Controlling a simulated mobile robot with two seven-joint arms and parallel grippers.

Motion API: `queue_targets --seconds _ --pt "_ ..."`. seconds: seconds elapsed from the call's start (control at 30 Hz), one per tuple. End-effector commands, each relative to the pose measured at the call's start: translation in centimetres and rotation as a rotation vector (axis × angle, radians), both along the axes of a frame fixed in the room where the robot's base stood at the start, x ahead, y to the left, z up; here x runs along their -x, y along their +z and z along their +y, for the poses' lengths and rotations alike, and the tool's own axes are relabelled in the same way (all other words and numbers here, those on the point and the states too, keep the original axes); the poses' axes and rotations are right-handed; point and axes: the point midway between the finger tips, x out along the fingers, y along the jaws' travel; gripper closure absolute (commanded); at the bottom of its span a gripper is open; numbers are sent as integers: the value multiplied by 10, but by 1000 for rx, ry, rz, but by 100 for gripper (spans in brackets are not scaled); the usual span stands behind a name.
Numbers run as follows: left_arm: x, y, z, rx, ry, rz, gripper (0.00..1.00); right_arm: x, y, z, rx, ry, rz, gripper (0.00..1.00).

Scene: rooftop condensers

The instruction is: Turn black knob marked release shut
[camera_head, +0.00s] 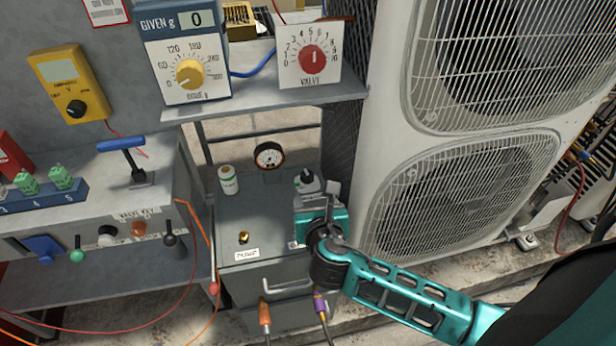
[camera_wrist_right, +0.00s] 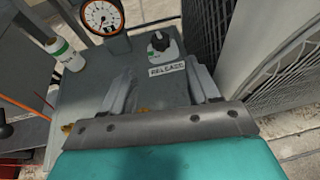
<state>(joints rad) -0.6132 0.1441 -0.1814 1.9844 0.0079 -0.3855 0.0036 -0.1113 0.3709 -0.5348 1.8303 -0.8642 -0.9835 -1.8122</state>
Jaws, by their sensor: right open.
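The black release knob (camera_wrist_right: 159,41) sits on a pale base on top of a grey cabinet, with a label reading RELEASE in front of it in the right wrist view. In the head view the knob (camera_head: 306,177) shows just beyond my right gripper. My right gripper (camera_head: 318,200) is above the cabinet, on the near side of the knob, and partly covers its label. In the right wrist view the right gripper's two fingers (camera_wrist_right: 162,82) are spread and empty, with the knob ahead and between their lines. My left gripper is not in view.
A round gauge (camera_head: 269,156) stands behind the knob, and a white bottle (camera_head: 228,180) stands to its left. A brass fitting (camera_head: 243,238) is at the cabinet's front left. A large condenser unit (camera_head: 455,190) rises close on the right. A shelf (camera_head: 270,106) with dial boxes hangs above.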

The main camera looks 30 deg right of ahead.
Motion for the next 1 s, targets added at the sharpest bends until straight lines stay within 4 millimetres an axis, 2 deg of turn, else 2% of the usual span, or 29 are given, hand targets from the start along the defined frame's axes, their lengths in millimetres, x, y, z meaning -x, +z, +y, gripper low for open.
queue_targets --seconds 0.4,0.6,0.8,1.0 --pt "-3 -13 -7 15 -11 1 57 -69 -33 -26 -6 -5 -1 40" --pt "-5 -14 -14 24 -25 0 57 -95 -44 -36 -7 -4 -1 40" --pt "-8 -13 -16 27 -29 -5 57 -105 -47 -40 -7 -4 1 40" --pt "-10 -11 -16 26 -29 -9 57 -106 -47 -40 -8 -3 0 40"
